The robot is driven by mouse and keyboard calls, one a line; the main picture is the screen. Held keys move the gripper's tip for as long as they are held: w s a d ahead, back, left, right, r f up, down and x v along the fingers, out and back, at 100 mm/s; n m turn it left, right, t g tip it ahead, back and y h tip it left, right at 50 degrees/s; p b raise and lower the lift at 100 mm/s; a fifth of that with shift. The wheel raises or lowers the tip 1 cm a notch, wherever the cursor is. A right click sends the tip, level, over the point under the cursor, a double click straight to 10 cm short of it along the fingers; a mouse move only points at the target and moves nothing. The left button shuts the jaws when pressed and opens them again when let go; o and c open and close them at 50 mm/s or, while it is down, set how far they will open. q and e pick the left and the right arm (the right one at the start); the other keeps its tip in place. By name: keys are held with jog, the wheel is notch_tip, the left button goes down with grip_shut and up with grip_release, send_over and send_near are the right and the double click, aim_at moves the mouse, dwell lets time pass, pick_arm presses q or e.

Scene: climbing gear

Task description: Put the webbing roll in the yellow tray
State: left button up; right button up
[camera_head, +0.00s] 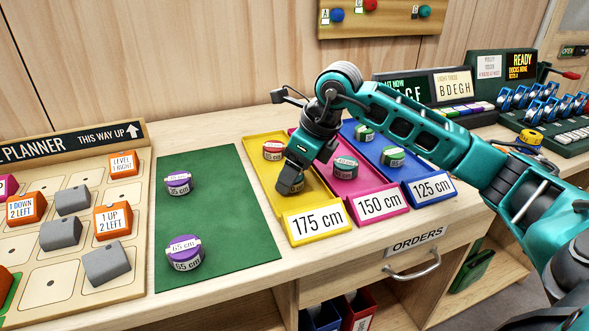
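The yellow tray (270,209), labelled 175 cm, lies on the bench right of the green mat. A red webbing roll (272,150) sits at its far end. My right gripper (292,178) points down inside the yellow tray's outline, around its middle. A dark shape with a pale patch shows at its fingertips; I cannot tell whether it is a held roll or the fingers. Two purple webbing rolls lie on the green mat (222,215): one (178,182) farther back, one (184,252) nearer. My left gripper is out of view.
The pink 150 cm tray (372,184) holds a green roll (345,167). The blue 125 cm tray (418,172) holds green rolls (392,156). A planner board (60,240) with blocks stands left. The mat's right half is clear. My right arm crosses above the trays.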

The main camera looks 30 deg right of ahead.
jog(key=shift+o, duration=0.4)
jog(key=shift+d+r, duration=0.1)
jog(key=shift+r, duration=0.35)
jog(key=p+v, duration=0.2)
jog(key=v, duration=0.9)
jog(key=shift+s+r, duration=0.2)
